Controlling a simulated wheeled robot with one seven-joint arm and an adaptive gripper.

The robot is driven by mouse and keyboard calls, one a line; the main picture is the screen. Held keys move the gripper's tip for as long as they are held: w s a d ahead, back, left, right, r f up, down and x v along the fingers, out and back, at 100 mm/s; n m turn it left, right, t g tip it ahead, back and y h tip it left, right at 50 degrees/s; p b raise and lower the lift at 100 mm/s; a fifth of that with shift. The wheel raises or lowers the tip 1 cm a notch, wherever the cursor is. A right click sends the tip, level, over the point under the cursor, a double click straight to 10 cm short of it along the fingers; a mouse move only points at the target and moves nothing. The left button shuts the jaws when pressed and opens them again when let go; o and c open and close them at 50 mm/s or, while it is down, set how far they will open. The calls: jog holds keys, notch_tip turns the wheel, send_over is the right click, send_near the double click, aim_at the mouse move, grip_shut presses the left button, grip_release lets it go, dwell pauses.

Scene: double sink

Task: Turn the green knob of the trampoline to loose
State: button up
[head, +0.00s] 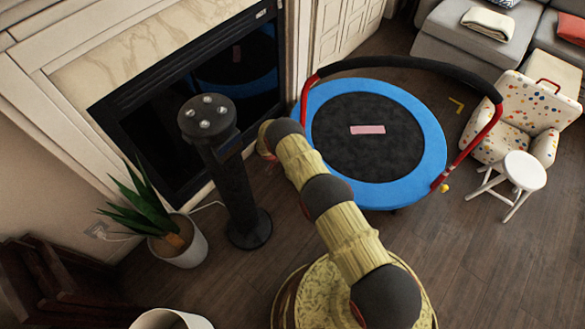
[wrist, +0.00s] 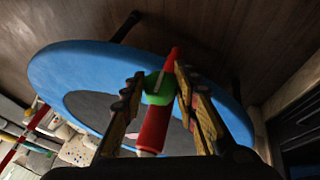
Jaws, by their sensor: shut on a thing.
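The trampoline (head: 428,150) has a blue rim, a black mat and a red and black handlebar. Its blue rim also fills the upper left of the wrist view (wrist: 70,65). In the wrist view the green knob (wrist: 157,98) sits on the red bar post (wrist: 153,128), with a pale line across its face. My gripper (wrist: 158,84) has one finger on each side of the knob and is shut on it. In the head view my arm hides the green knob and most of my gripper. A yellow knob (head: 445,188) shows at the bar's right foot.
A black pedestal (head: 236,185) and a potted plant (head: 185,241) stand left of my arm, by the fireplace (head: 150,120). A white stool (head: 524,170) and a dotted chair (head: 530,100) stand at right. The lower right floor is clear.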

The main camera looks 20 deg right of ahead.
jog(key=shift+d+r, duration=0.1)
jog(key=shift+d, duration=0.05)
jog(key=shift+c, duration=0.2)
jog(key=o, duration=0.9)
jog(key=shift+d, duration=0.1)
jog(key=o, duration=0.3)
jog(key=shift+a, duration=0.2)
jog(key=v, duration=1.2)
